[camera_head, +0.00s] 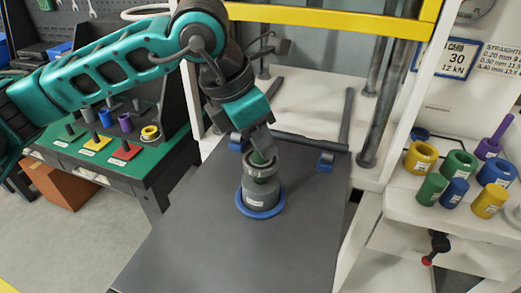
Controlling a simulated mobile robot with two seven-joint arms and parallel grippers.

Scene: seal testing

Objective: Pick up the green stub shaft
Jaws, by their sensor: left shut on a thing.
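My left gripper (260,152) points down over the middle of the dark table. It is shut on a small green piece (263,158), which looks like the green stub shaft; the fingers hide most of it. Just below is a metal ring (260,170) on top of a grey cylindrical housing (262,193). The housing stands upright on a blue round base (262,212). I cannot tell whether the green piece touches the ring or sits inside it. My right gripper is not in view.
A white shelf (450,222) at the right holds several coloured rings and cylinders, including a green ring (459,164) and green cylinder (431,188). A green-topped bench (85,165) with coloured pads stands left. A yellow-beamed frame (330,17) rises behind. The front of the dark table (225,262) is clear.

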